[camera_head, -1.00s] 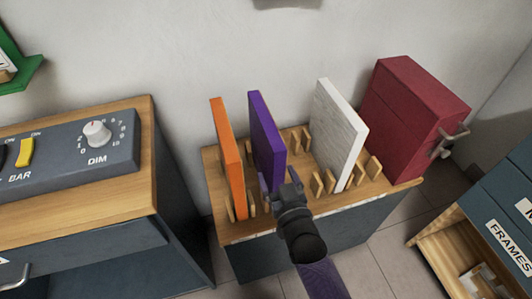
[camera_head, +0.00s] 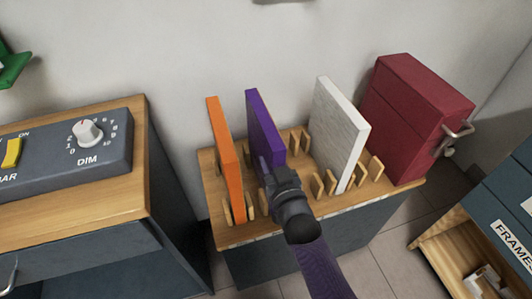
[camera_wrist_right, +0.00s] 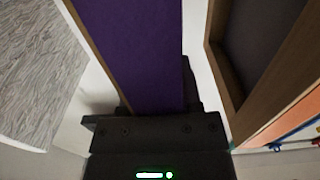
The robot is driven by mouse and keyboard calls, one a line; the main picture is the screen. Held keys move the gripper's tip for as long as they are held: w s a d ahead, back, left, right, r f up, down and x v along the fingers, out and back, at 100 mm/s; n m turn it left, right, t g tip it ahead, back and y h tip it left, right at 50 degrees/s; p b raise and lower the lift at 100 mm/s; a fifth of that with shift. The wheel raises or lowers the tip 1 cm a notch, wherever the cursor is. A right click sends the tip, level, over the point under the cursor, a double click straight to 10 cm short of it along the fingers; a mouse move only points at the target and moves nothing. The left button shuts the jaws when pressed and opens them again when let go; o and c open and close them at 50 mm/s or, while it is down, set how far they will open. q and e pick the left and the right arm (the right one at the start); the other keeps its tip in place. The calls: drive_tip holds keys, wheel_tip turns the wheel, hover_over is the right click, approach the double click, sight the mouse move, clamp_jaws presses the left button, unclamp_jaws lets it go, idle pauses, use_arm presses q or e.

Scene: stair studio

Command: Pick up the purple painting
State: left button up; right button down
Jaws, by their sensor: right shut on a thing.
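The purple painting (camera_head: 265,127) stands upright in a slotted wooden rack (camera_head: 262,229), between an orange panel and a white panel. My right gripper (camera_head: 268,172) is shut on its near edge, low down; the gripper hides the painting's lower front corner. In the right wrist view the purple painting (camera_wrist_right: 135,50) runs up from between the jaws (camera_wrist_right: 155,112). I cannot tell whether its bottom still touches the rack. My left gripper is not in view.
The orange panel (camera_head: 226,160) stands close on the left, the white panel (camera_head: 341,135) on the right. A dark red box (camera_head: 415,115) with a metal handle is at the rack's right end. A dimmer console (camera_head: 65,150) and a FRAMES cabinet (camera_head: 505,225) flank the rack.

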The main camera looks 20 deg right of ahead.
sight(273, 136)
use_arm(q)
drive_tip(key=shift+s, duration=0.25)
use_arm(e)
wheel_tip(273, 136, up, 10)
drive_tip(key=p, duration=0.6)
drive_tip(key=shift+r, duration=0.1)
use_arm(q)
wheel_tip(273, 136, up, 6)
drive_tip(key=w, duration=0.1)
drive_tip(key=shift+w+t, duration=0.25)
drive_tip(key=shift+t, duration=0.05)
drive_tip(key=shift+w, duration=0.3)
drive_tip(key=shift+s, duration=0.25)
